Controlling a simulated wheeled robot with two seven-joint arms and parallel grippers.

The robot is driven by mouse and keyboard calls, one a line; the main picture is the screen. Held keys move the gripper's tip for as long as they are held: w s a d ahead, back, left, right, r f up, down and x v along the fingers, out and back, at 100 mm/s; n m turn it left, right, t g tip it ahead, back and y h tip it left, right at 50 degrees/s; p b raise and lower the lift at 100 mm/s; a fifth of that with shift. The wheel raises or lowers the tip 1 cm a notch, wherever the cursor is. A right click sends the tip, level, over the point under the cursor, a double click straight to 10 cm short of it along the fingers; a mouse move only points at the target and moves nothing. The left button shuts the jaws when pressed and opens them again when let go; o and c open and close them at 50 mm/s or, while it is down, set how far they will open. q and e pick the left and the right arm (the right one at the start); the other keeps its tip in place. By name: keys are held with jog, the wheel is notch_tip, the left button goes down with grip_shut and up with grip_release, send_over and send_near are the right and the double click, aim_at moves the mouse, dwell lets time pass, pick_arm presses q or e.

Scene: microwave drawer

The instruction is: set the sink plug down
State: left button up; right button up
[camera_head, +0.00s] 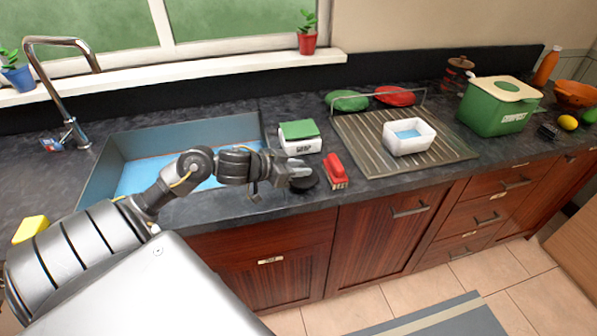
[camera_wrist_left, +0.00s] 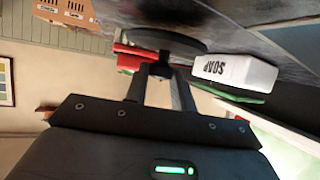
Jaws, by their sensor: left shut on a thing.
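The sink plug (camera_head: 306,184) is a black disc at the counter's front edge, right of the sink. In the left wrist view the plug (camera_wrist_left: 150,38) shows as a dark round disc with a small knob. My left gripper (camera_head: 296,172) is shut on the plug; its fingertips (camera_wrist_left: 160,70) close on the knob. The plug is at or just above the counter; I cannot tell whether it touches. The gripper partly covers it in the head view. My right gripper is not in view.
The blue-lined sink (camera_head: 100,180) lies left. A draining board (camera_head: 440,158) carries a white tub (camera_head: 409,139). A green compost bin (camera_head: 490,113) stands further right.

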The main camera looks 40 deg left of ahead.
pick_arm(q)
jog(key=shift+f, duration=0.6)
jog(key=shift+f, duration=0.2)
jog(key=o, duration=0.7)
jog(key=shift+c, duration=0.2)
jog(key=o, duration=0.3)
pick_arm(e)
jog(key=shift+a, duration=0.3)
pick_arm(q)
jog(key=shift+r, duration=0.15)
